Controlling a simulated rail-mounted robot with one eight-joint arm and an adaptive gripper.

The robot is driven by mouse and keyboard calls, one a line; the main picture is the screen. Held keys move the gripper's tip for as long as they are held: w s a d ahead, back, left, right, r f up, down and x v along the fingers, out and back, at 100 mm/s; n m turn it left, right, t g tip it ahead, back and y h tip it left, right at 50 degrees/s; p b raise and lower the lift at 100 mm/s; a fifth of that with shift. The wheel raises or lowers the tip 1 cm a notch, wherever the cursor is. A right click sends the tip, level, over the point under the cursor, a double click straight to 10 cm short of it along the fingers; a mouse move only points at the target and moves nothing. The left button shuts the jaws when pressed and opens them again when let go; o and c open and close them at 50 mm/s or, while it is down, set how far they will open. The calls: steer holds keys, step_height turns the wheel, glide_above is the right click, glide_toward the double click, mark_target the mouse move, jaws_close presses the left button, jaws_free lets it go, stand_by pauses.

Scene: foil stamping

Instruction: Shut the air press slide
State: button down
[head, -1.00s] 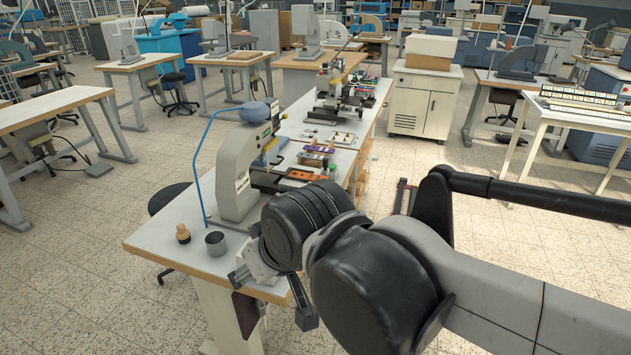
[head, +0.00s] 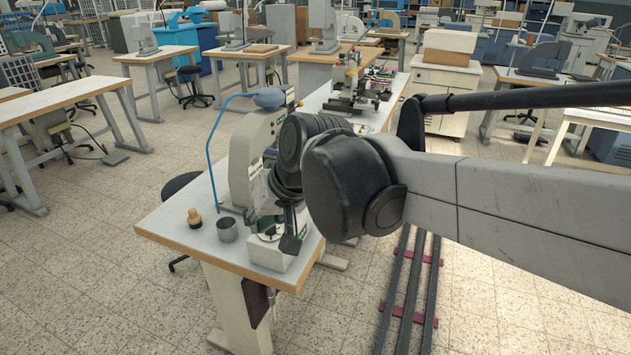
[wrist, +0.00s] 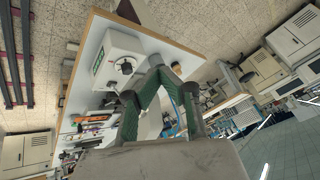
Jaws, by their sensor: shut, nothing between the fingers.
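The air press (head: 243,160) is an off-white C-shaped machine with a blue-grey domed top and a thin blue hose. It stands on the near workbench (head: 180,232). My arm hides its front and working area in the head view, and I cannot make out its slide. My gripper (wrist: 166,68) is shut and empty, its green fingers meeting at the tips in the wrist view. In the head view it hangs in front of the press, over a white control box (head: 270,256). The box (wrist: 122,58) has a dial and a green label; I cannot tell whether the fingertips touch it.
A grey metal cup (head: 228,229) and a small wooden-handled tool (head: 194,218) stand on the bench left of the box. A stool (head: 182,187) is behind the bench. Dark floor rails (head: 408,290) run to the right, with open tiled floor around. Another machine (head: 347,85) stands farther along the bench.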

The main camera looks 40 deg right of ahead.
steer(key=w+d+f+m+t+y+b, duration=0.1)
steer(key=w+d+f+m+y+b, duration=0.25)
steer(key=w+d, duration=0.65)
steer(key=w+d+f+m+t+y+b, duration=0.25)
steer(key=w+d+f+b, duration=0.25)
steer(key=w+d, duration=0.5)
steer(key=s+d+f+m+t+b, duration=0.15)
steer(key=d+f, duration=0.25)
steer(key=d, duration=0.5)
steer(key=s+d+f+t+y+b, duration=0.1)
steer(key=d+f+t+b, duration=0.2)
steer(key=d, duration=0.7)
steer(key=s+d+f+m+t+b, duration=0.1)
steer(key=d+f+b, duration=0.2)
steer(key=d+f, duration=0.45)
steer(key=b+x, duration=0.1)
steer(key=x, duration=0.3)
steer(key=r+b+x, duration=0.1)
steer(key=x, duration=0.3)
steer(key=d+r+b+x, duration=0.1)
steer(key=x, duration=0.3)
steer(key=shift+w+a+r, duration=0.1)
steer(key=shift+w+a, duration=0.1)
steer(key=shift+w, duration=0.35)
